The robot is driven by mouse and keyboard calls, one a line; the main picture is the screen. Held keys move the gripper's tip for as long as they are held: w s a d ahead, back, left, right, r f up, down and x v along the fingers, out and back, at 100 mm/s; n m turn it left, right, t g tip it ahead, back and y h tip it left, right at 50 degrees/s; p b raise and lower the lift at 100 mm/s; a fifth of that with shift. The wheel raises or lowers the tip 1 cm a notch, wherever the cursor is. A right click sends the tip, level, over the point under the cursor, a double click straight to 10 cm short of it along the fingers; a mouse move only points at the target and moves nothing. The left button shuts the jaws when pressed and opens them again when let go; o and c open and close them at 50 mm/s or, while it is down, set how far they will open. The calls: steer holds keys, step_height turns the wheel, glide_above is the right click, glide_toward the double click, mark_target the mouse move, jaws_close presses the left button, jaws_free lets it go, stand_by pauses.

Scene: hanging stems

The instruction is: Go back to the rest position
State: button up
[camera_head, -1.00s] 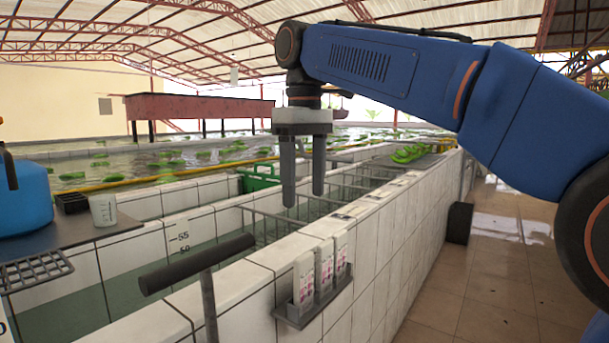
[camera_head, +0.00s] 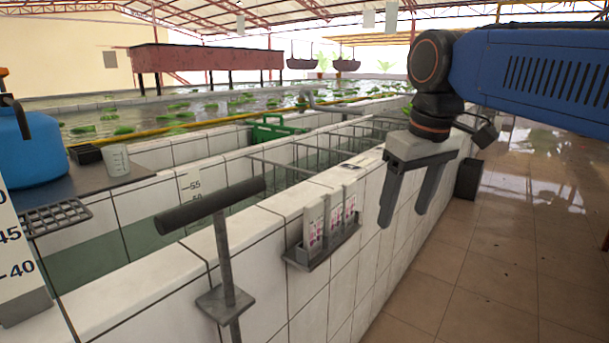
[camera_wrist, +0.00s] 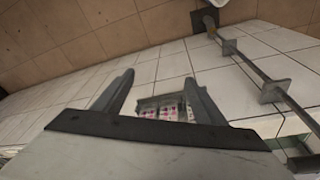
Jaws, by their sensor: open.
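My gripper (camera_head: 402,222) is open and empty in the head view. It hangs with its fingers pointing down, to the right of the white tiled wall, over the floor side. The blue arm reaches in from the right edge. In the wrist view the two fingers of my gripper (camera_wrist: 158,95) stand apart with nothing held between them. Beyond them shows a small rack of white and pink packets (camera_wrist: 168,112) on the tiled wall. The same packets (camera_head: 330,222) stand in the head view, left of my gripper and apart from it.
A grey T-shaped post (camera_head: 222,255) stands at the front of the tiled wall (camera_head: 290,290). A blue jug (camera_head: 30,150) and a clear beaker (camera_head: 117,160) stand on a side table at left. A green crate (camera_head: 275,130) sits in the trough.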

steer(key=s+d+f+m, duration=0.1)
steer(key=s+d+f, duration=0.2)
steer(key=f, duration=0.3)
steer(key=s+d+f+m+t, duration=0.1)
steer(key=s+d+f, duration=0.2)
steer(key=s+f, duration=0.1)
steer(key=shift+d+f+m, duration=0.4)
steer(key=shift+f, duration=0.45)
steer(key=s+d+f, duration=0.1)
steer(key=s+f, duration=0.1)
steer(key=f, duration=0.1)
steer(key=s+d+f+m+t, duration=0.1)
steer(key=s+f, duration=0.1)
steer(key=f, duration=0.2)
steer(key=s+d+f+m, duration=0.1)
steer(key=s+f, duration=0.1)
steer(key=f, duration=0.2)
steer(key=shift+s+d+f+h, duration=0.25)
steer(key=shift+d+h, duration=0.05)
steer(key=shift+c, duration=0.4)
